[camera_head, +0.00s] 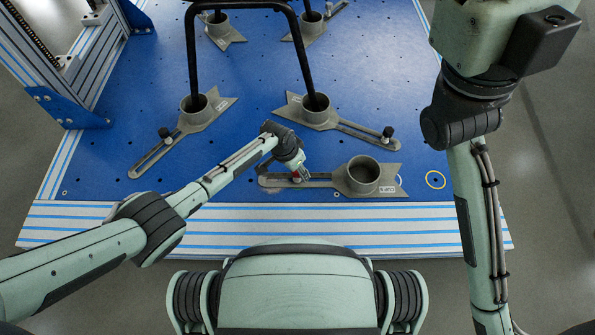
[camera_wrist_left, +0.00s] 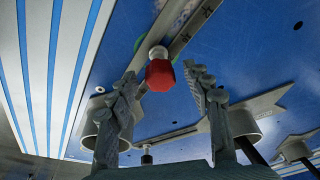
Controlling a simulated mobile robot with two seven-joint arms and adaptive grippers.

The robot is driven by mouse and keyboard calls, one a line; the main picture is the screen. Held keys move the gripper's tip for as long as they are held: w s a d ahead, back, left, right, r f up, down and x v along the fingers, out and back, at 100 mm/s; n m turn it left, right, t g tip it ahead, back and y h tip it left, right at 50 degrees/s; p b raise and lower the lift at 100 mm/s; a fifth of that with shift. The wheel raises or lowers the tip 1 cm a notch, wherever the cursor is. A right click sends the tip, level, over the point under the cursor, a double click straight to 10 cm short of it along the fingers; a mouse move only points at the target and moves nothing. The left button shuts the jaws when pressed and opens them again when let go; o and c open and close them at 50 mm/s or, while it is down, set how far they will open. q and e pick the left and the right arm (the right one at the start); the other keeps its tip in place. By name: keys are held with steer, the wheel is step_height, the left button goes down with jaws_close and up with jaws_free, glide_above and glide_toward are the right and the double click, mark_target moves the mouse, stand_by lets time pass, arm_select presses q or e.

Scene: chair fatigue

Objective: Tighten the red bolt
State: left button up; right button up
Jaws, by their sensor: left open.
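The red bolt (camera_wrist_left: 160,75) has a faceted red head and sits at the slotted bar (camera_wrist_left: 192,22) of a grey clamp. In the head view this is the empty front clamp (camera_head: 388,180), with its round cup to the right of the slot. My left gripper (camera_head: 302,174) is over the slotted arm, and it mostly covers the bolt there. In the left wrist view its two fingers stand open, and the red head appears between and just beyond the fingertips. No contact is visible. My right arm rises along the right side; its gripper is out of view.
The blue perforated plate (camera_head: 240,140) carries several other grey clamps with black-knobbed bolts. Black chair legs (camera_head: 191,60) stand in the clamp cups behind my left gripper. A metal frame (camera_head: 95,65) stands at left. A yellow ring (camera_head: 435,180) marks the plate at right.

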arm_select(q)
steer(key=shift+s+r+n+p, duration=0.1)
steer(key=shift+n+p, duration=0.4)
steer(key=shift+n, duration=0.1)
steer(key=shift+d+n+y+p, duration=0.15)
steer(key=shift+n+y+p, duration=0.25)
steer(key=shift+n, duration=0.6)
steer(key=shift+n+t, duration=0.3)
steer(key=shift+n, duration=0.1)
